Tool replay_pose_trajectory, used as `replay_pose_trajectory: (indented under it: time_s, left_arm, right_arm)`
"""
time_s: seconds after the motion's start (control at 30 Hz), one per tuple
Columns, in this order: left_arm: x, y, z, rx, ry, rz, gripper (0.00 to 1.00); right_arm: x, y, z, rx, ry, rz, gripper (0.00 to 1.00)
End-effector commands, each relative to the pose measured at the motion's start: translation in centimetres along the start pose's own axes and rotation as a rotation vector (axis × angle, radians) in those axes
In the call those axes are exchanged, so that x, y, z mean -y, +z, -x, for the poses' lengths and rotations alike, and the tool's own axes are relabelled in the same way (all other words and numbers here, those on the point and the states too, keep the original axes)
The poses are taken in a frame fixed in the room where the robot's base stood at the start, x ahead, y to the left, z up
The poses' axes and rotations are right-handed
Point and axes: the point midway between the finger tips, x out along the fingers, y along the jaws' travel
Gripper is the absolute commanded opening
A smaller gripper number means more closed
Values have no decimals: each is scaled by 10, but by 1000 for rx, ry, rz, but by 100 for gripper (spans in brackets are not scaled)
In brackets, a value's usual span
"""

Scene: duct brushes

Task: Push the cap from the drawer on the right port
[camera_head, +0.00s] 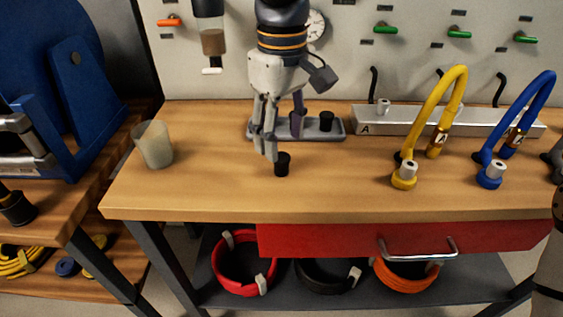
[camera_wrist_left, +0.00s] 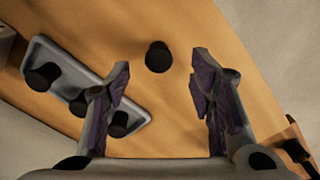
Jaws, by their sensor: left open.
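A black cap (camera_head: 282,164) stands alone on the bench in front of a grey tray (camera_head: 338,137). It also shows in the left wrist view (camera_wrist_left: 158,57), beyond and between the fingertips. The tray holds black caps; one (camera_head: 326,121) is clear in the head view. My left gripper (camera_head: 271,150) is open above the bench, close to the lone cap and not around it. A red drawer (camera_head: 320,241) with a metal handle is under the bench top. My right gripper is at most partly visible at the right edge.
A yellow hose (camera_head: 460,80) and a blue hose (camera_head: 540,90) arch over the block, their fittings on the bench. A translucent cup (camera_head: 153,144) stands at the left. The front middle of the bench is clear. Coiled hoses lie on the shelf below.

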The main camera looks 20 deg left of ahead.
Motion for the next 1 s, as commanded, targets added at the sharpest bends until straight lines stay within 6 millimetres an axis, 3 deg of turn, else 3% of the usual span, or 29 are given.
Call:
replay_pose_trajectory:
  time_s: [0.3, 0.63, 1.0]
  left_arm:
    - [0, 0, -2, 0, 2, 0, 50]
    - [-1, -3, -50, 0, 0, 1, 50]
    - [-1, -3, -52, -2, 4, 1, 50]
  right_arm:
    - [0, 0, 0, -1, 0, 0, 0]
    - [0, 2, -2, 7, 0, 0, 0]
    - [0, 1, -2, 7, 0, 0, 0]
